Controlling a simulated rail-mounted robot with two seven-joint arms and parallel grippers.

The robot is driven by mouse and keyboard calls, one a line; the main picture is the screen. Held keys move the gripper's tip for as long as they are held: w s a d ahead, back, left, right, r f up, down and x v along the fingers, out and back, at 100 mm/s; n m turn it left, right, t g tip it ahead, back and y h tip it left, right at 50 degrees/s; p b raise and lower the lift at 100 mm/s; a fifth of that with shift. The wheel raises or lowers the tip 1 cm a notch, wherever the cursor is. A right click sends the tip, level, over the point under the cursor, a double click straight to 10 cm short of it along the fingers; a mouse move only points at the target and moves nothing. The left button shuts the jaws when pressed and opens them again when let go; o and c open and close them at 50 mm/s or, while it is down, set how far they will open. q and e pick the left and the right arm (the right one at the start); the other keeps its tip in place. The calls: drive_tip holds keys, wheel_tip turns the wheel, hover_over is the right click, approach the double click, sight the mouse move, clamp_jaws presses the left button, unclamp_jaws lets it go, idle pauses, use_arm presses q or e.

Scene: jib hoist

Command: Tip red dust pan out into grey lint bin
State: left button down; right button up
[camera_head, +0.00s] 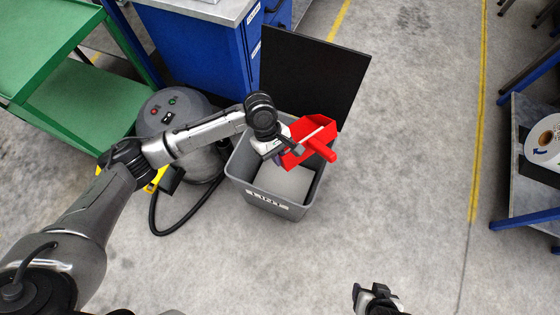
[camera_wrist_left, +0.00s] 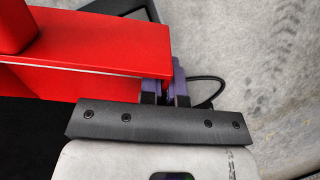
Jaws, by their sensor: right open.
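The red dust pan (camera_head: 312,128) is in the air above the right rear part of the grey lint bin (camera_head: 262,205). It looks tilted, with its handle pointing to the lower right; I cannot make out any load in it. My left gripper (camera_head: 286,150) is shut on the pan's edge. In the left wrist view the pan (camera_wrist_left: 100,60) fills the upper left, partly hiding the fingers (camera_wrist_left: 167,88). The bin is open, with a pale grey surface inside. My right gripper (camera_head: 376,292) is open and empty at the bottom, far from the bin.
The bin's black lid (camera_head: 312,72) stands up behind it. A grey vacuum (camera_head: 170,110) with a black hose is left of the bin. A blue cabinet (camera_head: 205,50) and green shelves (camera_head: 45,45) stand behind. The floor right of the bin is clear.

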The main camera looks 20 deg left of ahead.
use_arm(q)
drive_tip(key=shift+w+a+r+g+h+p, duration=0.4)
drive_tip(key=shift+a+r+h+p, duration=0.2)
drive_tip(key=shift+p, duration=0.25)
drive_tip(key=shift+w+a+h+p, duration=0.15)
drive_tip(key=shift+a+h+p, duration=0.15)
drive_tip(key=shift+p, duration=0.05)
drive_tip(key=shift+w+a+g+h+p, duration=0.2)
drive_tip(key=shift+a+g+h+p, duration=0.1)
drive_tip(key=shift+g+h, duration=0.1)
drive_tip(key=shift+w+a+g+h, duration=0.45)
drive_tip(key=shift+a+g+h, duration=0.05)
drive_tip(key=shift+a+h, duration=0.3)
use_arm(e)
drive_tip(key=shift+a+r, duration=0.1)
drive_tip(key=shift+r, duration=2.4)
